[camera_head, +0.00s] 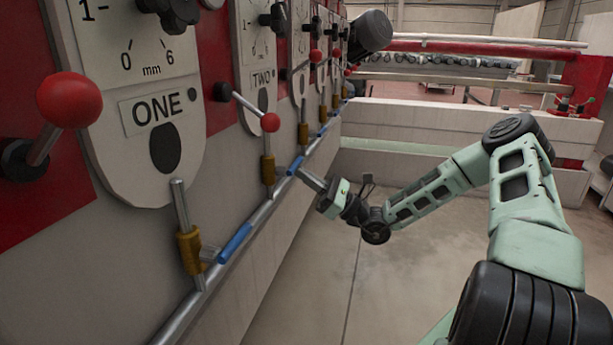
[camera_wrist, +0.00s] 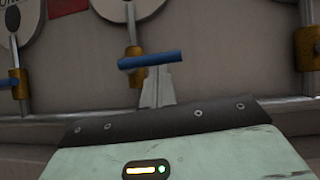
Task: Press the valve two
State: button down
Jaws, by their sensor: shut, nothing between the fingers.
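Valve two is the brass valve (camera_head: 267,169) on the pipe below the panel marked TWO (camera_head: 262,78).
Valve one (camera_head: 190,250), with its blue lever (camera_head: 236,243), is on the same pipe (camera_head: 250,225), nearer the camera. Red-knobbed levers (camera_head: 69,100) stick out above the valves. A brass valve (camera_wrist: 305,50) is at the right in the wrist view. The floor (camera_head: 330,270) beside the machine is clear.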

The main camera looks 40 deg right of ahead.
jog(key=shift+r, duration=0.15)
jog(key=n+g+y+p, duration=0.1)
jog(key=n, duration=0.1)
jog(key=r+n+g+y+p, duration=0.1)
jog(key=n+g+p, duration=0.1)
jog(key=r+n+g+y+p, duration=0.1)
jog(key=n+p, duration=0.1)
jog(key=n, duration=0.1)
jog(key=shift+w+d+r+g, duration=0.1)
jog(key=shift+w+d+g, duration=0.2)
jog(key=shift+s+a+r+n+g+h+p, duration=0.3)
jog(key=shift+r+n+g+p, duration=0.6)
jog(key=shift+n+g+p, duration=1.3)
jog(key=shift+s+a+r+n+g+h+p, duration=0.35)
jog(key=shift+r+n+g+p, duration=0.75)
jog(key=shift+n, duration=2.1)
jog(key=shift+s+a+r+n+g+h+p, duration=0.25)
jog(key=shift+r+n+g+h+p, duration=0.55)
jog(key=shift+n+p, duration=1.65)
jog(key=shift+w+a+f+n+g+y, duration=0.1)
jog(key=shift+f+n+g+y, duration=0.15)
jog(key=shift+n+g, duration=0.1)
